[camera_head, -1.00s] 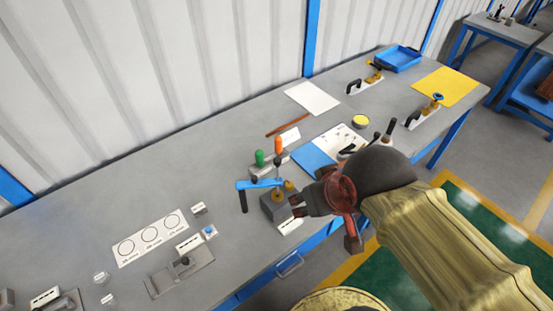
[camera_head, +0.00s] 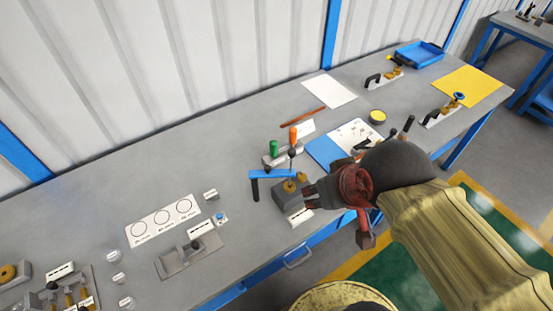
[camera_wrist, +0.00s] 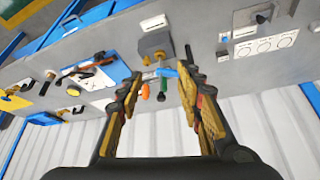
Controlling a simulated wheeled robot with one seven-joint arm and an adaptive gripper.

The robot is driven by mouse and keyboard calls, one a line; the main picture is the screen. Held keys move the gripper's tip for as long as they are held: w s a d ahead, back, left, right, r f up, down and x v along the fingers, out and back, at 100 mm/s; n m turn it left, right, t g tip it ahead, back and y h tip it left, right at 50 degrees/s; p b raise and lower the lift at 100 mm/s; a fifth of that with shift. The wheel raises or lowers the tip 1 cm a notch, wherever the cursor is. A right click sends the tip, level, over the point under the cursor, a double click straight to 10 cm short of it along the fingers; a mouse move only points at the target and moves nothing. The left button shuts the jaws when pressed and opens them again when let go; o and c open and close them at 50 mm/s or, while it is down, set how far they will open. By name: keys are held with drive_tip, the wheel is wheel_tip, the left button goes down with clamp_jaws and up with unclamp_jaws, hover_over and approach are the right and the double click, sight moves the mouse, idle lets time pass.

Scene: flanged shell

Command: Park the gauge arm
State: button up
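The gauge arm is a blue bar (camera_head: 270,173) with a black grip (camera_head: 255,190) hanging at its left end. It sits by a grey block (camera_head: 288,196) with brass-coloured knobs on top, near the bench's front edge. The wrist view also shows the block (camera_wrist: 154,42) and the blue bar (camera_wrist: 167,73) beyond the fingers. My gripper (camera_head: 310,193) is just right of the block in the head view. In the wrist view its fingers (camera_wrist: 160,82) are spread wide with nothing held between them. I cannot tell whether a finger touches the block.
Green (camera_head: 274,148) and orange (camera_head: 293,134) handled tools stand in a rack behind the block. A blue folder with a white sheet (camera_head: 355,133) lies to the right.

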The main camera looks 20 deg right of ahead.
drive_tip(key=shift+c, duration=0.2)
drive_tip(key=a+f+m+g+y, duration=0.1)
drive_tip(key=f, duration=0.1)
drive_tip(key=a+f+m+g+y+p, duration=0.1)
drive_tip(key=f+m+g+y, duration=0.1)
drive_tip(key=f, duration=0.1)
drive_tip(key=w+a+f+m+g+y+p, duration=0.1)
drive_tip(key=f+m+g, duration=0.1)
drive_tip(key=shift+a+f, duration=0.3)
drive_tip(key=shift+a, duration=0.05)
drive_tip(key=shift+c, duration=0.2)
drive_tip(key=m+t+y+p, duration=0.4)
drive_tip(key=m+t+y, duration=0.65)
drive_tip(key=m, duration=0.95)
approach(268, 167)
drive_tip(key=shift+g, duration=0.35)
drive_tip(key=x, duration=1)
drive_tip(key=shift+w, duration=0.25)
drive_tip(key=shift+c, duration=0.2)
drive_tip(key=c, duration=0.7)
drive_tip(key=shift+d, duration=0.1)
clamp_jaws()
